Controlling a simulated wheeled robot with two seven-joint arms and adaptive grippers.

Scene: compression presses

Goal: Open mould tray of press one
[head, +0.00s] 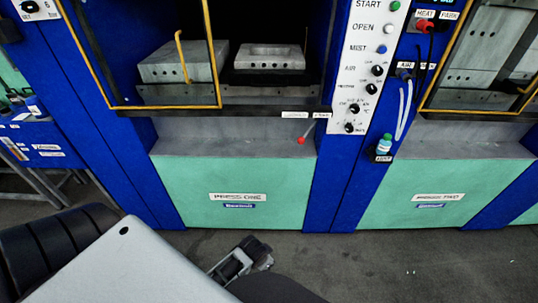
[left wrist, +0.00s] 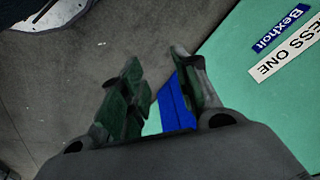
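Press one (head: 175,190), a blue and mint-green machine with a "PRESS ONE" label, stands ahead in the head view. Inside its opening, a grey mould block with holes in its front (head: 175,70) sits beside a second grey block with a recess in its top (head: 270,58). Which part is the tray is unclear. A yellow-edged guard frame (head: 160,107) with an upright yellow bar (head: 181,55) is in front. My left gripper (head: 262,250) is low before the press, well below the blocks. In the left wrist view (left wrist: 158,70) its fingers are apart and empty. My right gripper is not visible.
A control panel (head: 366,70) with knobs and buttons is right of the opening. Press two (head: 435,195) stands at the right, with a small bottle (head: 384,145) between. A blue bench (head: 40,145) is at the left. The floor ahead is clear.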

